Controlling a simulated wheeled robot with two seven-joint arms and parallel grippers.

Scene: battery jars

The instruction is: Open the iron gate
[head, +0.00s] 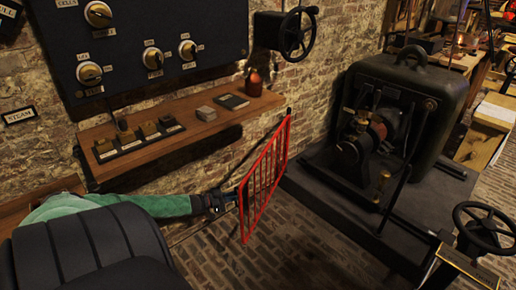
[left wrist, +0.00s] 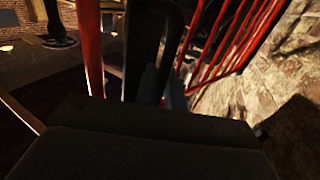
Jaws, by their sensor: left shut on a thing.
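The red barred iron gate (head: 264,178) stands out from the brick wall in the middle of the head view, beside the wooden shelf. My left gripper (head: 222,200) reaches in from the left, low and at the gate's near edge, and is shut on the gate there. In the left wrist view the gate's red bars (left wrist: 232,45) run close in front of the gripper (left wrist: 165,95). The exact grip point is dark and partly hidden. My right gripper is in neither view.
A wooden shelf (head: 165,147) with switches, a book and a small bottle runs along the wall. A dark machine (head: 400,115) stands on a black plinth right of the gate. A handwheel (head: 480,228) is at lower right. Brick floor (head: 290,262) in front of the gate is clear.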

